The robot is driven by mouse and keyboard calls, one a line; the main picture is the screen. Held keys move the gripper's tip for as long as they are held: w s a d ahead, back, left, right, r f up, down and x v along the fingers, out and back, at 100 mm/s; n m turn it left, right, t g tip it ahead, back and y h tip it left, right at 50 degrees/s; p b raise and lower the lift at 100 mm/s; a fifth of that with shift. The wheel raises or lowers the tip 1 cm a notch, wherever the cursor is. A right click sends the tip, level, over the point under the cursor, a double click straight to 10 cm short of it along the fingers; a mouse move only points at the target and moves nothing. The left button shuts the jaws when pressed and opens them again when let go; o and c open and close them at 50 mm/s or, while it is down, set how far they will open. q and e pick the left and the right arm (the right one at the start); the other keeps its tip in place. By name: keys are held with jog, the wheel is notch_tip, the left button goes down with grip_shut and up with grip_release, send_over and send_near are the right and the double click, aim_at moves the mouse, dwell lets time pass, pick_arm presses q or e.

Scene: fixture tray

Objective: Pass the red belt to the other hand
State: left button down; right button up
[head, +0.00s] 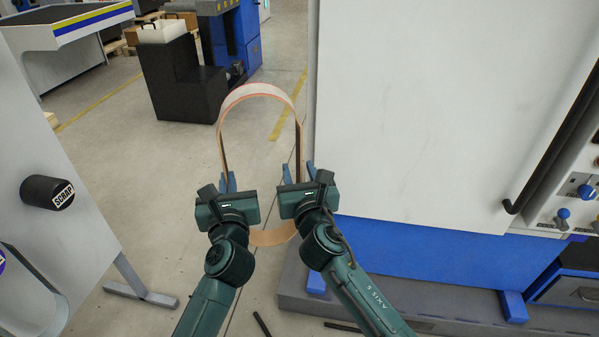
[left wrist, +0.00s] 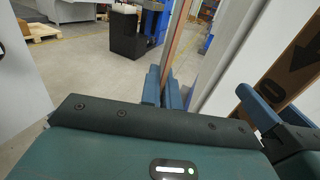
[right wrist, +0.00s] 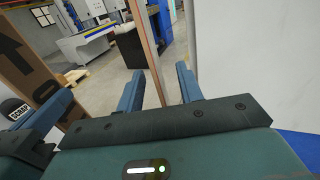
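The belt (head: 258,92) is a wide upright loop, tan with a reddish edge, in the middle of the head view. Its arrow-marked band shows in the left wrist view (left wrist: 303,58) and the right wrist view (right wrist: 28,62). My left gripper (head: 228,182) is shut on the loop's left side; its fingers close together on the belt's edge in the left wrist view (left wrist: 165,92). My right gripper (head: 298,172) is at the loop's right side. Its fingers stand apart in the right wrist view (right wrist: 160,90), with the belt's strip between them and gaps beside it.
A large white machine panel (head: 430,110) with a blue base (head: 430,250) stands close on the right. A grey panel with a black scrap knob (head: 48,192) is on the left. A black step-shaped block (head: 180,85) stands behind on the open floor (head: 120,150).

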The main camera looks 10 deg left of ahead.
grip_shut()
dwell(1.4)
